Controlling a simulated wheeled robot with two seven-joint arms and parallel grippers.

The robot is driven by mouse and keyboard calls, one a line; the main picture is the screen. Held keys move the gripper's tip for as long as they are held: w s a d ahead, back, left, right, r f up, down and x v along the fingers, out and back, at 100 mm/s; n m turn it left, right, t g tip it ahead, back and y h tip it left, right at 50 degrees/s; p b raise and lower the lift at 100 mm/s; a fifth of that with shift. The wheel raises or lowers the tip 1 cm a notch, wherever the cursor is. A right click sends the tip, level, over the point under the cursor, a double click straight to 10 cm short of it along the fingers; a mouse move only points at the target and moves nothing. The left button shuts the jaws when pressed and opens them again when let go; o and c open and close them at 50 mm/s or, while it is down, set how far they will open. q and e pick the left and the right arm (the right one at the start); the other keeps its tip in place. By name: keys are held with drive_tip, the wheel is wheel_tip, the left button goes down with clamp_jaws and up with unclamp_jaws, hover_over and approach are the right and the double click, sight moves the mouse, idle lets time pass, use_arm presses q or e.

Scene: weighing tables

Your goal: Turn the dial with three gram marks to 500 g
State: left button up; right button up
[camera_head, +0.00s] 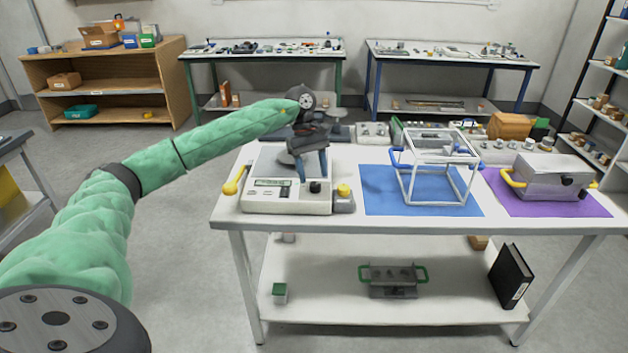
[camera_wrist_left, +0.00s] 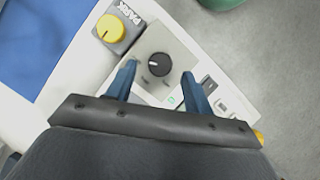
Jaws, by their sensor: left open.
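The black round dial (camera_head: 315,186) sits on the front right of the white and beige scale (camera_head: 285,207). It also shows in the left wrist view (camera_wrist_left: 159,65), with a white pointer mark. Small labels lie around it, too small to read. My left gripper (camera_head: 311,175) has blue fingers and is open. In the left wrist view its two fingers lie on either side of the dial, apart from it as seen from above. Nothing is held. I cannot tell how far the fingertips are above the scale. My right gripper is in neither view.
A grey block with a yellow knob (camera_head: 343,190), marked PARK in the wrist view (camera_wrist_left: 110,28), stands beside the scale. A white frame (camera_head: 408,188) stands on a blue mat (camera_head: 380,205). A grey box (camera_head: 545,180) is on a purple mat (camera_head: 590,207). A yellow handle (camera_head: 233,182) juts left.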

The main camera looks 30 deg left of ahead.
use_arm(q)
drive_tip(key=v, duration=0.5)
drive_tip(key=shift+b, duration=0.35)
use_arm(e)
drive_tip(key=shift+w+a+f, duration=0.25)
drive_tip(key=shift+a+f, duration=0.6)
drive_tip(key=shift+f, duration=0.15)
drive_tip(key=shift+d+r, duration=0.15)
